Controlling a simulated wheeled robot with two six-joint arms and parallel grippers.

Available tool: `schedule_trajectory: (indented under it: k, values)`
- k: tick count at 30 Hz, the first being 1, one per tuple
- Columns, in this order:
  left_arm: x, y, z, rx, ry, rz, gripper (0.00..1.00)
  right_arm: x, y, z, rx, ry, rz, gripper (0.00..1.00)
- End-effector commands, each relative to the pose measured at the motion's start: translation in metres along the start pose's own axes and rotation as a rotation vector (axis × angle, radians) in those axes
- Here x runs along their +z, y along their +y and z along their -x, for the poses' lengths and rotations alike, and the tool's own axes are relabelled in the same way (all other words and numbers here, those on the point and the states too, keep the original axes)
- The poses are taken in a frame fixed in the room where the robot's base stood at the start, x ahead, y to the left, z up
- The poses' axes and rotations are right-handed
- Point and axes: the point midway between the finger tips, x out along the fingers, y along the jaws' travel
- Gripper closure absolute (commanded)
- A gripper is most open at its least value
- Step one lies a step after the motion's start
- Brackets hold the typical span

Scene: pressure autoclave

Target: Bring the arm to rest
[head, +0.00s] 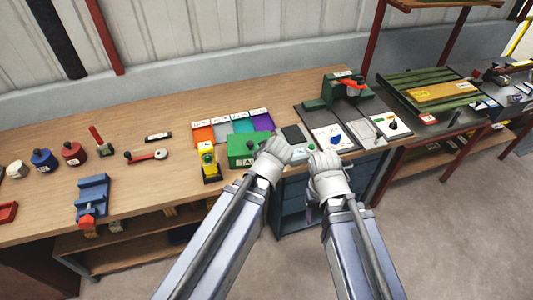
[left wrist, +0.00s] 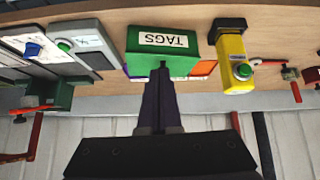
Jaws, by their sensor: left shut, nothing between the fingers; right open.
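My left gripper (head: 277,143) is over the front of the bench, just right of the green TAGS box (head: 242,147). In the left wrist view its fingers (left wrist: 160,75) are shut with nothing between them, and their tips overlap the edge of the green TAGS box (left wrist: 150,42). I cannot tell whether they touch it. My right gripper (head: 326,158) is open and empty, a little right of the left one, near the bench's front edge. Both arms reach forward from the bottom of the head view.
A yellow device (head: 208,160) with a green button stands left of the TAGS box. Coloured trays (head: 262,121) lie behind. A green machine (head: 345,88) stands at the back right, with panels in front. A blue vise (head: 92,196) sits left.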

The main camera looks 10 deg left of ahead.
Motion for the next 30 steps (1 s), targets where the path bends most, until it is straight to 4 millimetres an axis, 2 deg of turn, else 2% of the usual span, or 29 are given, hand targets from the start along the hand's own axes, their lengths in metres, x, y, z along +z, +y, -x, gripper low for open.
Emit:
schedule_trajectory:
  k: [10, 13, 17, 21, 24, 27, 30]
  values:
    - [0.0, -0.001, 0.001, 0.0, 0.0, -0.001, 1.0, 0.0, 0.0, 0.0, 0.0, 0.0, 0.0, 0.34]
    - [0.008, -0.001, 0.001, -0.005, -0.029, -0.037, 1.0, 0.0, 0.0, 0.0, 0.0, 0.0, 0.0, 0.34]
    - [0.047, -0.002, 0.008, -0.019, -0.171, -0.217, 1.0, 0.0, 0.0, -0.003, 0.0, 0.0, 0.0, 0.34]
    - [0.1, -0.004, 0.025, 0.011, -0.384, -0.49, 1.0, 0.0, -0.001, -0.005, 0.0, 0.0, 0.0, 0.34]
    - [0.131, -0.005, 0.041, 0.06, -0.516, -0.663, 1.0, -0.001, -0.001, -0.006, 0.0, 0.0, 0.0, 0.34]
    - [0.152, -0.007, 0.054, 0.111, -0.609, -0.794, 1.0, -0.001, -0.001, -0.007, 0.0, 0.0, 0.0, 0.34]
    - [0.163, -0.008, 0.062, 0.145, -0.662, -0.868, 1.0, -0.001, -0.001, -0.007, 0.0, 0.0, 0.0, 0.34]
